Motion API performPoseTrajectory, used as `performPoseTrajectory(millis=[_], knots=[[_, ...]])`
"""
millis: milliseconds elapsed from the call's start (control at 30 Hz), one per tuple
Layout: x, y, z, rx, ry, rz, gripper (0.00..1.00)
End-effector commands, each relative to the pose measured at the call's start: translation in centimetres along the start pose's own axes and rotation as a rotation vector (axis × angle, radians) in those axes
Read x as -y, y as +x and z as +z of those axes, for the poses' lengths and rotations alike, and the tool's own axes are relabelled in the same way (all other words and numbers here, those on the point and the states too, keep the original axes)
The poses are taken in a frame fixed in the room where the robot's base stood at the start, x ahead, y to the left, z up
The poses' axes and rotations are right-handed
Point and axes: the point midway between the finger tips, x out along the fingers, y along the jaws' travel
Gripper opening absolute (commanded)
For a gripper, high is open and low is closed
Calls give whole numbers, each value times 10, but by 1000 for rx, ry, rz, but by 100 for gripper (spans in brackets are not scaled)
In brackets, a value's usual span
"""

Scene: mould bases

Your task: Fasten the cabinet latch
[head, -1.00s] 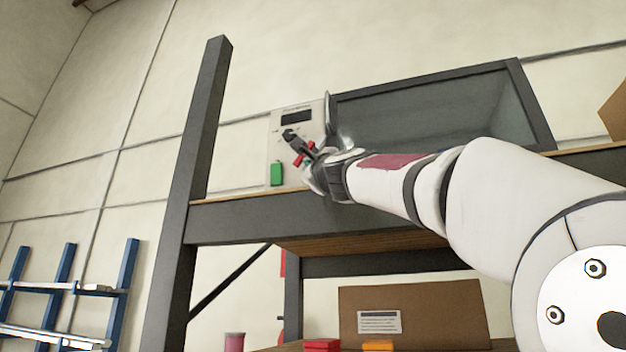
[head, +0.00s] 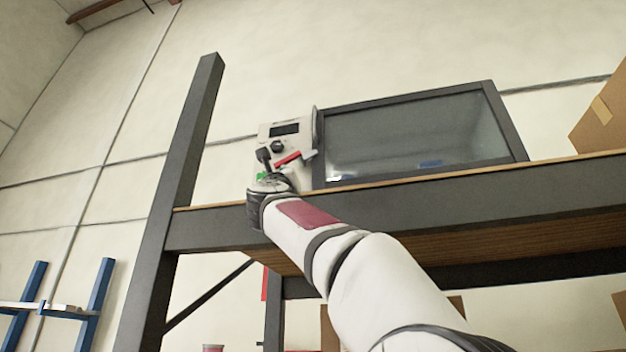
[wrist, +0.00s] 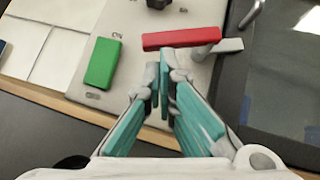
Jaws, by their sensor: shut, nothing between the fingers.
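The cabinet stands on a high shelf, with a dark glass door (head: 415,138) and a pale control panel (head: 307,172) at its left. The latch is a red bar (head: 290,157) with a grey tongue at its right end. In the wrist view the red bar (wrist: 182,38) lies nearly level, and the grey tongue (wrist: 228,46) reaches toward the door edge. My gripper (wrist: 164,62) is shut and empty, its tips just below the bar; I cannot tell whether they touch it. In the head view my gripper (head: 266,168) partly covers the panel's lower part.
A green block (wrist: 103,63) is on the panel left of my fingers, and a dark knob (wrist: 158,3) is above the bar. A grey handle (wrist: 251,14) is on the door side. The shelf edge (head: 400,198) runs below the cabinet. A cardboard box (head: 600,118) is at right.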

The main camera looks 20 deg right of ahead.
Motion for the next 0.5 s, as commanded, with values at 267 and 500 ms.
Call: performPoseTrajectory(millis=[267, 500], knots=[[-4, 5, 6, 1, 90, -92, 0], [-4, 3, 6, 1, 88, -89, 0]])
